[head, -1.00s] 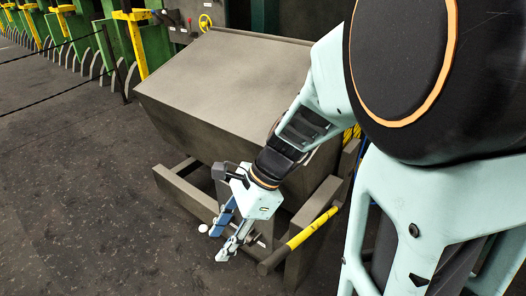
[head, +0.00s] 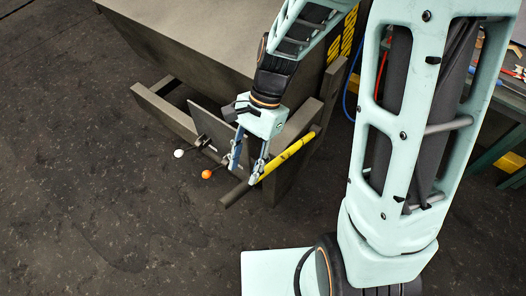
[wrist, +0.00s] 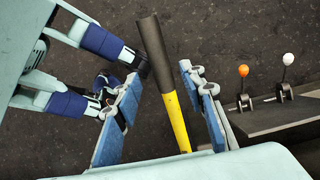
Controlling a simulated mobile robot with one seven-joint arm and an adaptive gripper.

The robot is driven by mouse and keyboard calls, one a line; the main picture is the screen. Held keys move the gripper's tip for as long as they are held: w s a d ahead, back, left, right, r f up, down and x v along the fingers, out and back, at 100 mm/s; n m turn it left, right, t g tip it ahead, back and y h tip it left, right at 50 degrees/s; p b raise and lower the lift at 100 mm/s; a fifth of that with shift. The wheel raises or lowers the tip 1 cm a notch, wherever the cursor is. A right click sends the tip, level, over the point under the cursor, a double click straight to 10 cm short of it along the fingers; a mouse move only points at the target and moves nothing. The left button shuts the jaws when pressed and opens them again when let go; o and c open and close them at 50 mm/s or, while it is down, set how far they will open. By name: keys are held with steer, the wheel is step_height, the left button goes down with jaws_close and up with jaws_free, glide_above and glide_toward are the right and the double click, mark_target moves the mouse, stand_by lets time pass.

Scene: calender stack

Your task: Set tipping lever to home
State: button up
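A lever bar (head: 289,157), yellow with a dark grey end, slants out from the lower right of the large grey tipping bin (head: 190,40). My gripper (head: 245,174) points down at the bar, near where yellow meets grey. In the wrist view the bar (wrist: 174,115) runs between the two spread fingers of my gripper (wrist: 160,107), with a gap on each side. The fingers look open and hold nothing. I cannot tell exactly how deep the bar sits between them. Two small levers, with an orange knob (head: 206,174) and a white knob (head: 179,153), stand left of my gripper.
The small levers, orange knob (wrist: 243,71) and white knob (wrist: 288,59), lie right of the fingers in the wrist view. The bin's frame rail (head: 165,112) and a grey plate (head: 211,122) are close by. A workbench (head: 500,95) stands at the right. The dark floor at left is clear.

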mark_target(240, 187)
steer(key=shift+w+d+f, duration=0.1)
steer(key=shift+d, duration=0.05)
steer(key=b+x, duration=0.6)
steer(key=x, duration=0.3)
steer(key=shift+b, duration=0.4)
jaws_close()
